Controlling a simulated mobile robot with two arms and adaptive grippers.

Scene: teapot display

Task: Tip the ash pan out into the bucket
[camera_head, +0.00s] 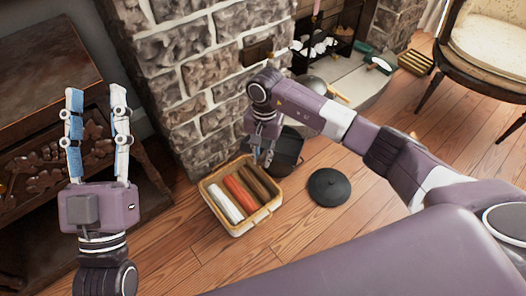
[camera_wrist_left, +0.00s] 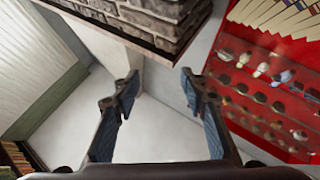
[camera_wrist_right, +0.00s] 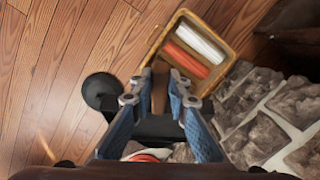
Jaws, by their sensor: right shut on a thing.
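A black bucket (camera_head: 287,152) stands on the floor beside the hearth; its top is partly hidden behind my right gripper. My right gripper (camera_head: 264,150) points down between the bucket and a log crate. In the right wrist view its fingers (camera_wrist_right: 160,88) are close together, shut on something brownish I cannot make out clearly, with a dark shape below. I cannot pick out the ash pan with certainty. A round black lid (camera_head: 328,187) lies flat on the floor; it also shows in the right wrist view (camera_wrist_right: 100,91). My left gripper (camera_head: 96,105) is open, empty, fingers up.
The pale crate (camera_head: 240,230) of logs stands left of the bucket. A stone fireplace wall (camera_head: 205,75) rises behind. A carved cabinet (camera_head: 40,115) is at the left, a cushioned chair (camera_head: 485,50) at the far right. Floor around the lid is clear.

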